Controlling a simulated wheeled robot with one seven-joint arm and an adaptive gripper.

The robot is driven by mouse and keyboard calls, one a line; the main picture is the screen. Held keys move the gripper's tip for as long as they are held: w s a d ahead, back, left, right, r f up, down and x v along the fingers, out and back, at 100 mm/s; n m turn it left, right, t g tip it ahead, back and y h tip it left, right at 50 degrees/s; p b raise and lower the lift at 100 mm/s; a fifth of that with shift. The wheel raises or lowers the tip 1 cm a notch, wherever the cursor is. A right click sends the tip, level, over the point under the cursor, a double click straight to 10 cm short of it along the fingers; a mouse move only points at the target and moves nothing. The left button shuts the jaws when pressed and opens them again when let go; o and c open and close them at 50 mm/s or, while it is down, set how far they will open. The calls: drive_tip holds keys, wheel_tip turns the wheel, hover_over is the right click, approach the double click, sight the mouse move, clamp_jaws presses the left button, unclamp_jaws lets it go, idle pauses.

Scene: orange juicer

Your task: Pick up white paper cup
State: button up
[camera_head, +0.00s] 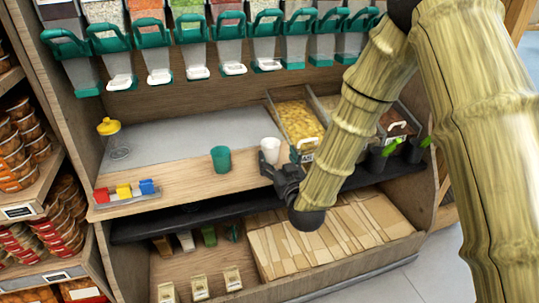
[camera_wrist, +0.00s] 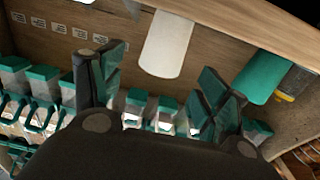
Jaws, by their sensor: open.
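The white paper cup (camera_head: 270,147) stands upright near the front edge of the counter, right of a green cup (camera_head: 220,159). My gripper (camera_head: 284,172) is open and empty, just in front of the cup and slightly lower. In the wrist view, which looks upside down, the white cup (camera_wrist: 166,45) shows beyond the gap between the open fingers (camera_wrist: 160,75). Contact with it cannot be made out. The green cup (camera_wrist: 260,76) shows to the right there, beyond the right finger.
A yellow-topped dispenser (camera_head: 109,127) and a tray of small coloured items (camera_head: 127,191) stand at the counter's left. Food bins (camera_head: 298,122) lie behind my arm. Green-handled dispensers (camera_head: 194,45) hang above. The grey counter middle (camera_head: 180,137) is clear.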

sight(273, 153)
drive_tip(key=x, duration=0.4)
drive_tip(key=f+x, duration=0.1)
drive_tip(key=shift+w+a+r, duration=0.1)
drive_tip(key=shift+w+a, duration=0.1)
drive_tip(key=shift+w, duration=0.15)
drive_tip(key=shift+w+a, duration=0.2)
drive_tip(key=shift+w, duration=0.35)
drive_tip(key=shift+c, duration=0.2)
drive_tip(key=c, duration=0.7)
